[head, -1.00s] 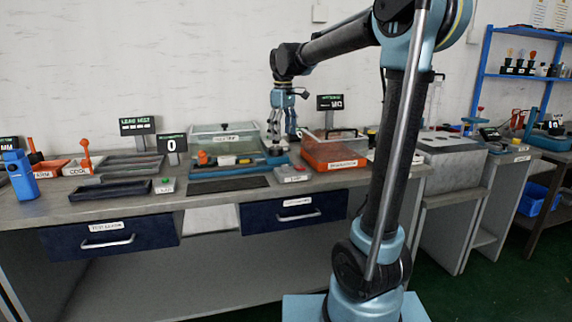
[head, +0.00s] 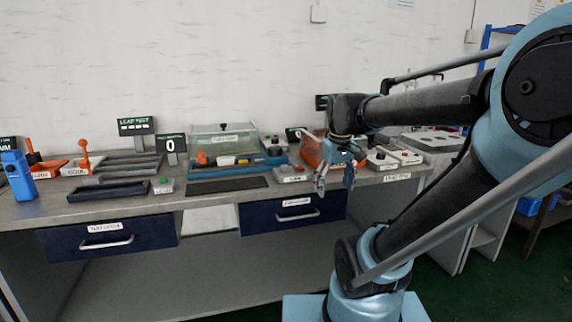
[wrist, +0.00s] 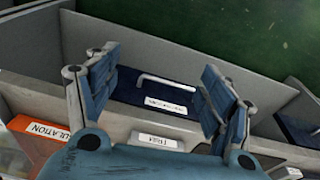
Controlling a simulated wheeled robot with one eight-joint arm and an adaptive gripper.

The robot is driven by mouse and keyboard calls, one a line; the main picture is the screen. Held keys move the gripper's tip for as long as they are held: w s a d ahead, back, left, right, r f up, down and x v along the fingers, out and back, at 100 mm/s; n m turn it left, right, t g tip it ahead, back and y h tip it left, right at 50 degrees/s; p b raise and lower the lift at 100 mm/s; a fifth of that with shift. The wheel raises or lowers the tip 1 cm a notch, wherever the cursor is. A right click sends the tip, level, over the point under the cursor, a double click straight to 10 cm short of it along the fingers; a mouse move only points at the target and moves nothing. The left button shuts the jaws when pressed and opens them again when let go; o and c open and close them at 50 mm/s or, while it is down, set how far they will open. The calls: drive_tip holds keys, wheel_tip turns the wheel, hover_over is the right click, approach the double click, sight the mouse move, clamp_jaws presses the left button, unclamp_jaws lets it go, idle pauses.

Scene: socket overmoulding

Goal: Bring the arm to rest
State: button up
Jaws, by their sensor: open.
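My gripper (head: 335,178) is open and empty in the head view, pointing down in front of the bench's front edge, near the right end of the right drawer (head: 292,211). In the wrist view its two blue fingers (wrist: 160,95) stand wide apart with nothing between them. Between and beyond them shows a dark blue drawer front with a pale handle (wrist: 165,84). My arm reaches in from the right of the head view, bent at the elbow.
The grey bench top (head: 120,207) carries black trays (head: 110,190), a clear-lidded station (head: 222,145), an orange bin (head: 312,152) partly behind my gripper, and small button boxes (head: 292,174). A left drawer (head: 106,238) is shut. The floor before the bench is free.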

drive_tip(key=s+d+f+m, duration=0.4)
drive_tip(key=s+f, duration=0.5)
drive_tip(key=f, duration=0.2)
drive_tip(key=shift+s+f+t, duration=0.4)
drive_tip(key=shift+w+f, duration=0.2)
drive_tip(key=shift+w, duration=0.2)
